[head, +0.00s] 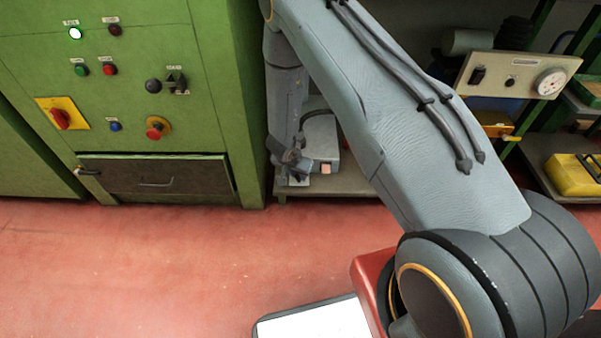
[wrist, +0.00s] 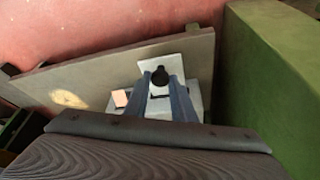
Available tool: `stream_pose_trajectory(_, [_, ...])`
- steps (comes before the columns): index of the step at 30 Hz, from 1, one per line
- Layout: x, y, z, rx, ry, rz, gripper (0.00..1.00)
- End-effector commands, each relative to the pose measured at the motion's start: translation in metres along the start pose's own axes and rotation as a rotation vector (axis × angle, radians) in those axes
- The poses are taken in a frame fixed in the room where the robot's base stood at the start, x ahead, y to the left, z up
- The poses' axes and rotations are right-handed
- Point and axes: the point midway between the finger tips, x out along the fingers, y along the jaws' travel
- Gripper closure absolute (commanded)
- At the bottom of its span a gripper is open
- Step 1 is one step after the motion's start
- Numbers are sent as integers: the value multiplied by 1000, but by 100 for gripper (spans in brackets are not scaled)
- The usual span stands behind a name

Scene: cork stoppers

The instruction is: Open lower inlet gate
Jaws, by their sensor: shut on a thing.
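My gripper (head: 292,172) reaches down beside the green cabinet, over the low grey shelf. In the wrist view its two fingers (wrist: 161,80) are shut on a black knob (wrist: 160,75). The knob stands over a pale plate (wrist: 186,48), which looks like the lower inlet gate. How far the gate stands open cannot be told.
The low shelf (head: 350,184) bears the housing. A dial panel (head: 515,75) and a yellow case (head: 575,174) are at right. The red floor in front is clear.

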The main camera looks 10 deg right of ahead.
Motion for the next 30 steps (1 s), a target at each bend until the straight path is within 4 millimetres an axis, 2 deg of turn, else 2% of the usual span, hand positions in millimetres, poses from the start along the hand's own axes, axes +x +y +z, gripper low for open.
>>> stream_pose_trajectory(9, [0, 0, 0, 1, 0, 0, 100])
stream_pose_trajectory(10, [0, 0, 0, 1, 0, 0, 72])
stream_pose_trajectory(12, [0, 0, 0, 1, 0, 0, 60])
stream_pose_trajectory(23, [-4, -1, -1, 0, 1, -1, 59])
stream_pose_trajectory(30, [-41, -1, -1, -1, 2, -2, 59])
